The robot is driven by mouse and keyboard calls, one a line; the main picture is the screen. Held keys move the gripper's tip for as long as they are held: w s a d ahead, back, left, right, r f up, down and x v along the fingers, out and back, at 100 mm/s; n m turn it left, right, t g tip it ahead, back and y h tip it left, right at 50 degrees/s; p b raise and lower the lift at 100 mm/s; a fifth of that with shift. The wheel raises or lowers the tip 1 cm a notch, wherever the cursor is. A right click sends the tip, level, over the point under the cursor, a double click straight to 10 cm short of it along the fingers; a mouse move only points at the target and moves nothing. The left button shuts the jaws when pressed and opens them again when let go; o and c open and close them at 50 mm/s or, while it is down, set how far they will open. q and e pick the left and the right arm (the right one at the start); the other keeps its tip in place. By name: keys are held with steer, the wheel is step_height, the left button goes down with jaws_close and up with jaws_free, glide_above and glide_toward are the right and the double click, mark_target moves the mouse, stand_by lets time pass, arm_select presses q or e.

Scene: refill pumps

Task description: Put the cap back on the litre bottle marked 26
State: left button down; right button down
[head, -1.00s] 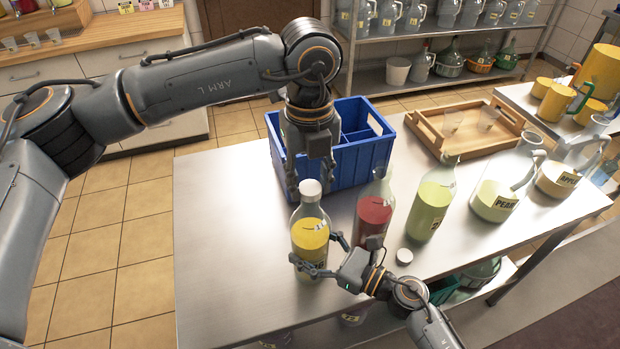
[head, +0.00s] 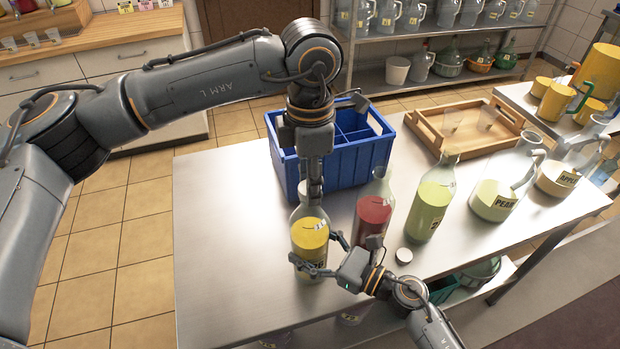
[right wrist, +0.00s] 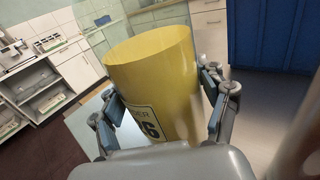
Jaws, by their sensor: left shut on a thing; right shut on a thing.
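The litre bottle (head: 309,240) with yellow content stands upright near the table's front edge. In the right wrist view its yellow content (right wrist: 155,75) fills the middle, and its label (right wrist: 146,122) ends in 6; the rest is hidden. My right gripper (head: 314,255) is shut around the bottle's lower body, one finger on each side. My left gripper (head: 314,192) points down right over the bottle's neck and is shut. The white cap seen there earlier is now hidden behind or between its fingers, so I cannot tell how it sits on the neck.
A red bottle (head: 373,212) and a green bottle (head: 432,203) stand to the right, then jugs. A blue crate (head: 345,165) and a wooden tray (head: 470,140) are behind. The table's left is clear.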

arm_select(q)
steer(key=m, duration=0.3)
steer(key=shift+m, duration=0.4)
steer(key=m, duration=0.5)
steer(key=c, duration=0.8)
jaws_free()
steer(key=shift+o, duration=0.2)
step_height(320, 180, up, 12)
arm_select(e)
jaws_free()
steer(key=shift+d, duration=0.1)
